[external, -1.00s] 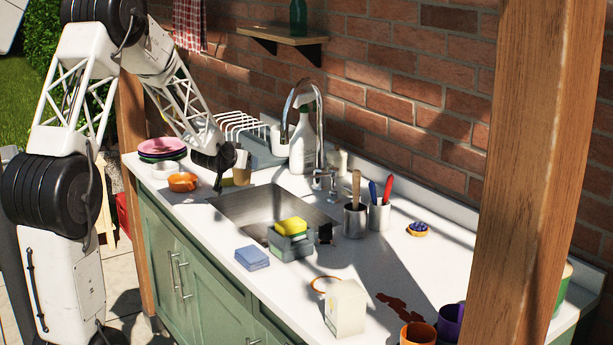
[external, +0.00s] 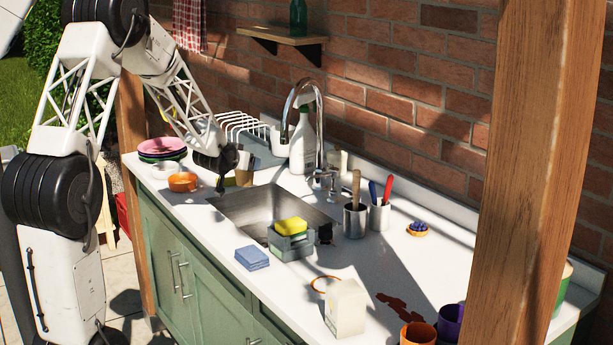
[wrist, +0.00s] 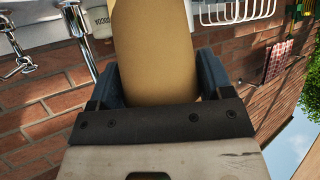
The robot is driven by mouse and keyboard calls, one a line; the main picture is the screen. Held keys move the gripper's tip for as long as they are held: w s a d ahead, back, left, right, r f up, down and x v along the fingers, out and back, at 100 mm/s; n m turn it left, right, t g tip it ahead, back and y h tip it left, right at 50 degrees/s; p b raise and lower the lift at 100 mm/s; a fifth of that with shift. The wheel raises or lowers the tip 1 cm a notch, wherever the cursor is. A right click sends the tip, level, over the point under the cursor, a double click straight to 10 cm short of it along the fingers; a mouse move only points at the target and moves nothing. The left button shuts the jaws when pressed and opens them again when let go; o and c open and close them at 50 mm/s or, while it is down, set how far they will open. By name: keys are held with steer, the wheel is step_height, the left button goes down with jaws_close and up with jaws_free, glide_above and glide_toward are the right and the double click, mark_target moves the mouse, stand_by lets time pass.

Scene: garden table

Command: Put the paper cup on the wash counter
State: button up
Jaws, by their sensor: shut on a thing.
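The paper cup is tan-brown; it shows large in the wrist view (wrist: 152,55), between the two dark fingers of my gripper (wrist: 155,85). My gripper is shut on it. In the external view the cup (external: 244,177) is small and partly hidden behind my gripper (external: 228,181). It is at the left part of the white wash counter (external: 330,270), between the sink and the dish rack. I cannot tell whether the cup's base touches the counter.
The sink (external: 262,205) with a tall faucet (external: 319,120) lies to the right. An orange bowl (external: 183,182), a white bowl (external: 165,170) and stacked plates (external: 162,147) stand to the left. The dish rack (external: 262,150) and spray bottle (external: 303,150) are behind. Free counter shows near the front edge.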

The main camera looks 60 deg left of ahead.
steer(key=w+d+f+m+t+h, duration=0.1)
steer(key=w+d+f, duration=0.15)
steer(key=d, duration=0.45)
steer(key=w+d+f+m+h, duration=0.1)
steer(key=w+d+m+h, duration=0.1)
steer(key=w+d, duration=0.35)
steer(key=w+d+f+m+t+h, duration=0.1)
steer(key=w+d+f, duration=0.1)
steer(key=d, duration=0.7)
steer(key=w+d+r, duration=0.3)
steer(key=d+r, duration=0.2)
steer(key=r, duration=0.2)
steer(key=w+d+r+m+h, duration=0.1)
steer(key=w+d+r, duration=0.25)
steer(key=r, duration=0.45)
steer(key=w+d+r, duration=0.2)
steer(key=d+r, duration=0.3)
steer(key=r, duration=0.2)
steer(key=s+d+f+m+h, duration=0.1)
steer(key=s+d+f, duration=0.2)
steer(key=s+d, duration=0.3)
steer(key=s+d+f+m+h, duration=0.1)
steer(key=s+d+f, duration=0.3)
steer(key=d, duration=0.8)
steer(key=s+d+f+m+h, duration=0.1)
steer(key=s+d+f, duration=0.3)
steer(key=s+d, duration=0.5)
steer(key=shift+d+m+h, duration=0.15)
steer(key=shift+m+h, duration=0.25)
steer(key=shift+h, duration=0.3)
